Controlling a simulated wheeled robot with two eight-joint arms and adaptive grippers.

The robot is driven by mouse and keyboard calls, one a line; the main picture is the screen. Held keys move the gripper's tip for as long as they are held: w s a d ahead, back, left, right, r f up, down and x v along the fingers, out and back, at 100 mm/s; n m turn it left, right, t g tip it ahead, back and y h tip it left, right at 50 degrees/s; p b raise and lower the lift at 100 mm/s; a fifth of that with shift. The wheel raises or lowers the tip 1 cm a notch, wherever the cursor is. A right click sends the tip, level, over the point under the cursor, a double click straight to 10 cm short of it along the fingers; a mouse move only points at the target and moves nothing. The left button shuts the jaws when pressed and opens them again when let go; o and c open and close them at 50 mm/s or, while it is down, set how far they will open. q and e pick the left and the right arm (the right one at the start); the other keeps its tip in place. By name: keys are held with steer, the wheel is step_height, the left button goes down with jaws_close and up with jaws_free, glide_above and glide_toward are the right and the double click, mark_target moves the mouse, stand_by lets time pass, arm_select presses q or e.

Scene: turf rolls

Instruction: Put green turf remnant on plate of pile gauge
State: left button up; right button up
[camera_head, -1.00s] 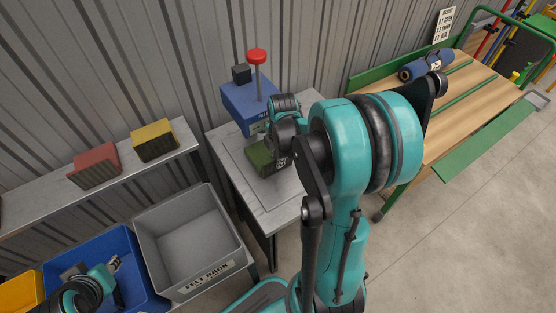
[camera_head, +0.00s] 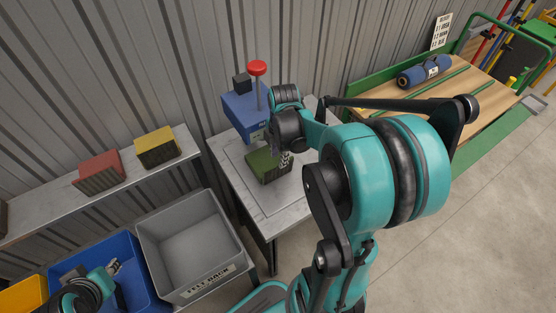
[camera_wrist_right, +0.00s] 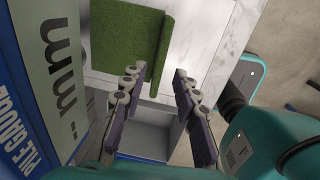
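The green turf remnant (camera_head: 266,166) lies on the pale grey plate (camera_head: 283,193) in front of the blue pile gauge (camera_head: 243,108), which has a red knob on top. In the right wrist view the turf (camera_wrist_right: 125,32) lies on the pale surface, beside the gauge's lettered face (camera_wrist_right: 45,60). My right gripper (camera_wrist_right: 160,72) is open, with its fingertips apart and no turf visibly clamped between them. In the head view it (camera_head: 284,157) is at the turf's right side, partly hidden by my arm. My left gripper (camera_head: 114,266) is over the blue bin; its fingers are too small to judge.
Red (camera_head: 99,171) and yellow (camera_head: 157,147) blocks sit on a shelf at left. A grey bin (camera_head: 190,236) and a blue bin (camera_head: 148,284) stand below. A wooden cart (camera_head: 455,105) with a blue roll (camera_head: 424,71) is at right. A corrugated wall stands close behind the gauge.

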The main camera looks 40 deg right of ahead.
step_height(320, 180, up, 5)
steer(key=p, duration=0.1)
steer(key=s+a+r+m+t, duration=0.2)
steer(key=s+a+m+t, duration=0.1)
steer(key=a+m, duration=0.5)
steer(key=s+a+r+m+t, duration=0.2)
steer(key=a+r+m+t, duration=0.1)
steer(key=a+m, duration=0.5)
steer(key=shift+s+a+m, duration=0.4)
steer(key=shift+a, duration=0.35)
